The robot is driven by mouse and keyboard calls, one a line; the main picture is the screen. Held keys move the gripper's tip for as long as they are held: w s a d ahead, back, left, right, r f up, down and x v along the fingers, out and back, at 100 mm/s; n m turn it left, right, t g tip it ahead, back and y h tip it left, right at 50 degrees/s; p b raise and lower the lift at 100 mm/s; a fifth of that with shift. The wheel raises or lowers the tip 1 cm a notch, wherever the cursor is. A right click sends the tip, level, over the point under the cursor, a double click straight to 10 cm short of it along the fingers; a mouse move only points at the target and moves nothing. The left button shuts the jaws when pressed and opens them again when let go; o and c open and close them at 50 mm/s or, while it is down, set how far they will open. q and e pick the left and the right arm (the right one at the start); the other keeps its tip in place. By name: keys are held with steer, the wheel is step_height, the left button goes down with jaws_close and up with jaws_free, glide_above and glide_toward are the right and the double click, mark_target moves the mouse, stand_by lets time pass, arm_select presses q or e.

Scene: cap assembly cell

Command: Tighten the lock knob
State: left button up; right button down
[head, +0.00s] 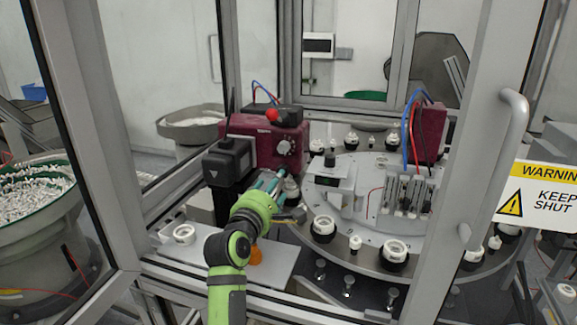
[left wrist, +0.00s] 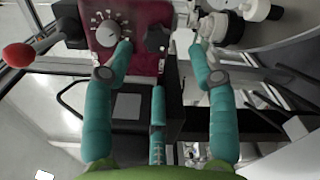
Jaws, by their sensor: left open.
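A maroon unit (head: 255,150) stands at the back left of the rotary table. Its front carries a pale dial (head: 284,147) with marks around it; the dial also shows in the left wrist view (left wrist: 108,33). Beside the dial in the left wrist view is a dark lobed knob (left wrist: 157,38), which I take for the lock knob. I cannot make it out in the head view. My left gripper (head: 270,181) points at the unit's front. In the left wrist view its teal fingers (left wrist: 161,50) are spread, open and empty, with the knob between and beyond their tips. My right gripper is out of view.
A red ball-ended lever (head: 271,115) sits on the unit. A black box (head: 228,160) is to its left. The rotary table (head: 330,205) bears several white-and-black parts. A white ring (head: 184,234) lies on a plate at the front left. Grey door posts frame the opening.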

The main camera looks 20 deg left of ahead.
arm_select(q)
steer(key=w+p, duration=0.2)
steer(key=w, duration=0.4)
steer(key=shift+r+p, duration=0.2)
steer(key=shift+p, duration=0.2)
steer(key=shift+w+d, duration=0.1)
steer(key=c, duration=1.1)
steer(key=shift+c, duration=0.2)
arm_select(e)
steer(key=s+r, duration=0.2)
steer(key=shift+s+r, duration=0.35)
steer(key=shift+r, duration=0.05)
